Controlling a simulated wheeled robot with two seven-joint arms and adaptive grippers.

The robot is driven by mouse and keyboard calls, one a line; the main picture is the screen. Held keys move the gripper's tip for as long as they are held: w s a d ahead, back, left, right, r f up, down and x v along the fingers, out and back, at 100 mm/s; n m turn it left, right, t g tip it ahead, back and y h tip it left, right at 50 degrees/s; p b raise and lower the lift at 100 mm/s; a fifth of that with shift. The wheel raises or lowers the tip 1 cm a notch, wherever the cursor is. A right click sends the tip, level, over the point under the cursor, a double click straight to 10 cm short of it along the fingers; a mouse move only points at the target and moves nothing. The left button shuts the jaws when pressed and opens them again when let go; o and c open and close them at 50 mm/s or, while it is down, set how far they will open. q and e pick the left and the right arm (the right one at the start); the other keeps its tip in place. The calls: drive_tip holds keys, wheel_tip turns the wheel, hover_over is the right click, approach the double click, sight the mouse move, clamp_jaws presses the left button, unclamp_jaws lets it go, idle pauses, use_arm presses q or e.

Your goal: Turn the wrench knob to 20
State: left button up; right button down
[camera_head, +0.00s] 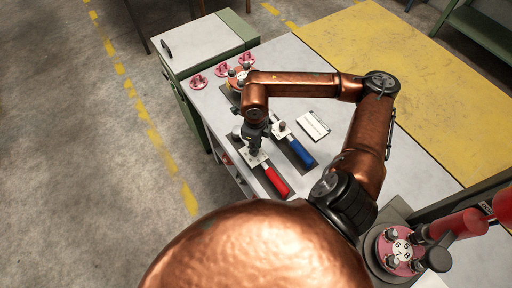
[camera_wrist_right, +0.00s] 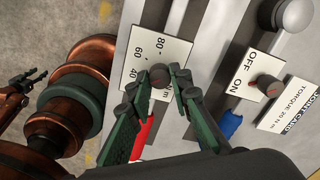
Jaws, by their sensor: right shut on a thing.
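The red-handled wrench (camera_head: 276,181) lies on the bench, and its red handle also shows in the right wrist view (camera_wrist_right: 143,135). Its white scale plate (camera_wrist_right: 146,48) reads 40, 60 and 80; the lower part is hidden by my fingers. The dark round wrench knob (camera_wrist_right: 160,74) sits on that plate. My right gripper (camera_head: 256,148) reaches down to it, and its green fingers (camera_wrist_right: 162,83) are shut on the knob. The knob's pointer setting cannot be read. My left gripper (camera_wrist_right: 27,80) shows small at the left edge of the wrist view, away from the bench.
A blue-handled tool (camera_head: 300,153) lies beside the wrench, with an OFF/ON plate (camera_wrist_right: 246,79). A white card (camera_head: 313,125) reads torque 20 N m in the wrist view. Pink flanged parts (camera_head: 222,70) stand at the bench's far end. A yellow mat (camera_head: 395,55) covers the right side.

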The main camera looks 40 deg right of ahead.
drive_tip(key=n+b, duration=0.3)
drive_tip(key=n, duration=0.1)
drive_tip(key=shift+f, duration=0.15)
drive_tip(key=shift+n+b, duration=0.8)
drive_tip(key=shift+n, duration=0.5)
drive_tip(key=c, duration=1.7)
unclamp_jaws()
drive_tip(key=shift+c, duration=0.2)
wheel_tip(320, 180, up, 12)
drive_tip(key=shift+s, duration=0.1)
